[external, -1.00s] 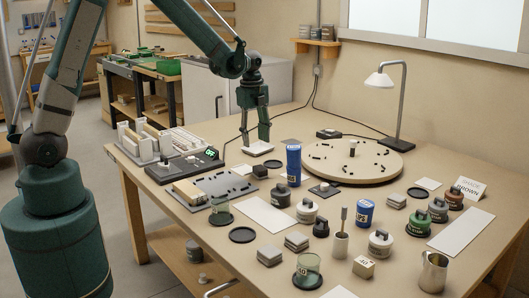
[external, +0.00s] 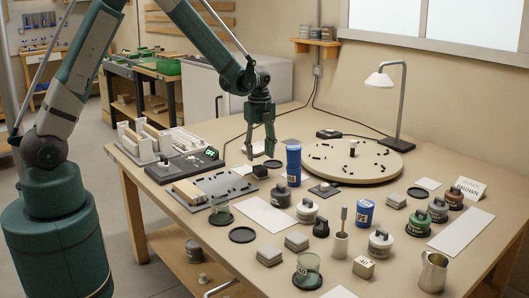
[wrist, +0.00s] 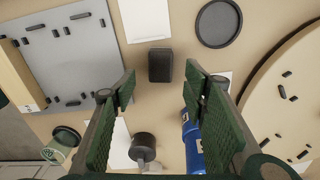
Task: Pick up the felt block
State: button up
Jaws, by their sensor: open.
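A small dark block (external: 260,171), which looks like the felt block, lies on the bench beside the grey slotted board. In the wrist view the dark block (wrist: 160,66) shows near the middle, between and slightly beyond the fingertips. My gripper (external: 261,156) is open and empty, pointing down above and just behind the block in the external view. In the wrist view the gripper (wrist: 160,85) has its two fingers spread on either side of the block, without visible contact. The block's underside is hidden.
A blue can (external: 293,163) stands close to the right of the block. A dark round disc (wrist: 218,23) and a white card (wrist: 145,20) lie nearby. The grey slotted board (external: 226,186) is to the left, the round turntable (external: 380,168) to the right. A dark lidded pot (external: 282,197) stands in front.

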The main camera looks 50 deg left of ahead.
aim_at(260, 167)
jog(key=shift+f, duration=0.95)
jog(key=shift+f+b, duration=0.9)
jog(key=shift+f, duration=1.7)
jog(key=c, duration=1)
